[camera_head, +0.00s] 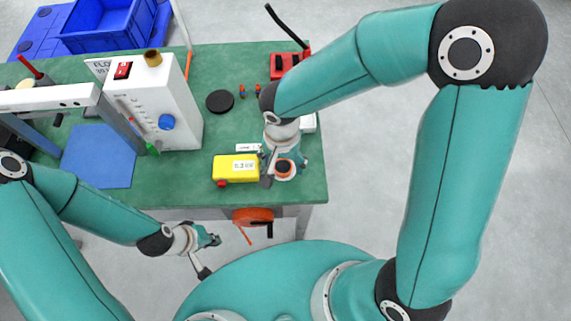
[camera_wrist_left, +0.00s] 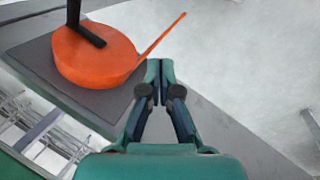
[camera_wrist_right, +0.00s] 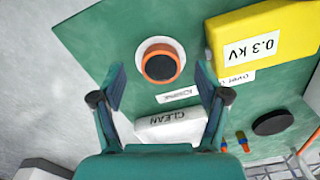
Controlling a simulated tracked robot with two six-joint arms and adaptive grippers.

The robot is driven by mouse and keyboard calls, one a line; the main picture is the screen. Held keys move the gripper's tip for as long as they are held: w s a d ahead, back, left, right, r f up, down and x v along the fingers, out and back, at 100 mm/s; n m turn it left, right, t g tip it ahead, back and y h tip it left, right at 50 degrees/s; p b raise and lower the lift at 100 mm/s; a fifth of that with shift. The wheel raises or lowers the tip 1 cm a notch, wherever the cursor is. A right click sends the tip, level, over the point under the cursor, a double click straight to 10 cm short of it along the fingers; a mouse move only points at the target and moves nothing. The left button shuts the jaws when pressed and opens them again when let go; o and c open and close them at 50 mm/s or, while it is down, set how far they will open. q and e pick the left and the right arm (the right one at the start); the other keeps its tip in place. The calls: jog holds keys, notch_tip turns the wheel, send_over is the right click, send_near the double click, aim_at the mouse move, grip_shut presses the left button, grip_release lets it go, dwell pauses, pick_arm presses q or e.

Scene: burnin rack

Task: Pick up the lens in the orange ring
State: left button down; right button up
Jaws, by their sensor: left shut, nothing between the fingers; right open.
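The lens, dark and round in an orange ring (camera_wrist_right: 160,64), sits on a pale round base on the green table. It also shows in the head view (camera_head: 284,168), near the table's front right corner. My right gripper (camera_wrist_right: 160,76) is open above it, pointing down, with the ring between and slightly beyond the fingertips in the picture. Nothing is in its grip. My left gripper (camera_head: 213,240) is shut and empty in front of the table, below its edge. In the left wrist view its fingers (camera_wrist_left: 160,68) meet.
A yellow 0.3 kV box (camera_head: 236,168) stands just left of the lens. A white box marked CLEAN (camera_wrist_right: 170,127) and a black disc (camera_wrist_right: 272,122) are close by. An orange reel (camera_wrist_left: 95,58) is by my left gripper. A white flow unit (camera_head: 180,100) stands further left.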

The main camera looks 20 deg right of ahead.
notch_tip(320, 180, down, 2)
jog(key=shift+f, duration=0.15)
jog(key=c, duration=0.9)
jog(key=shift+c, duration=0.2)
